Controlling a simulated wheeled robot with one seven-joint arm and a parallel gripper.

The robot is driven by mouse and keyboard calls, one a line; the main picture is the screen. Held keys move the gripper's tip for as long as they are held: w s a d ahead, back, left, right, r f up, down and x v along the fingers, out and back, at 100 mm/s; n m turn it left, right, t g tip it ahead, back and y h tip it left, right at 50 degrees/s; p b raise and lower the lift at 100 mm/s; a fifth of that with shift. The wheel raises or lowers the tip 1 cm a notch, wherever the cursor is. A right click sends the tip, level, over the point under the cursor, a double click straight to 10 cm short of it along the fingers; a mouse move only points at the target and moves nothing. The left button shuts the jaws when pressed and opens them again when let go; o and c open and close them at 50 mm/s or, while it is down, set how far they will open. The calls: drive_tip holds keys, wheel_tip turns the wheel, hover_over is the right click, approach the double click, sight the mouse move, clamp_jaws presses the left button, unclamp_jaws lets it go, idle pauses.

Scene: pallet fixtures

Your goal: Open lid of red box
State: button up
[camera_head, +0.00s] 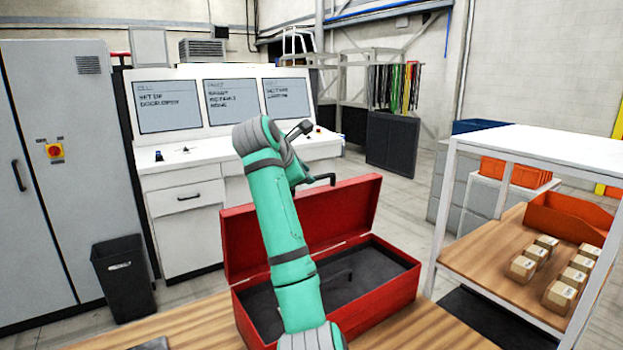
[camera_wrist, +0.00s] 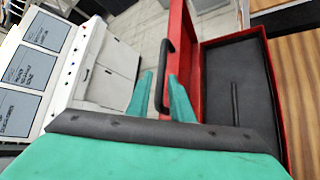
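The red box (camera_head: 385,310) stands on the wooden table with its lid (camera_head: 345,213) raised roughly upright at the far side, showing the dark interior. In the wrist view the lid (camera_wrist: 178,45) is edge-on, with a black bar handle (camera_wrist: 164,45) on its outer side. My gripper (camera_wrist: 161,78) has its two green fingers apart, with the handle appearing between them. A gap seems to show beside the bar; contact cannot be made out. In the head view my arm crosses the box and hides part of the lid and the gripper fingers.
A dark rod (camera_wrist: 235,103) lies inside the box. A shelf (camera_head: 480,255) with small cartons (camera_head: 523,268) and an orange bin (camera_head: 565,215) stands on the right. A white console (camera_head: 185,190) and a black waste bin (camera_head: 122,280) are behind left.

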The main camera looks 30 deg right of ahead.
drive_tip(key=v, duration=0.4)
drive_tip(key=shift+s+a+r, duration=0.2)
drive_tip(key=shift+s, duration=0.1)
drive_tip(key=shift+w, duration=0.1)
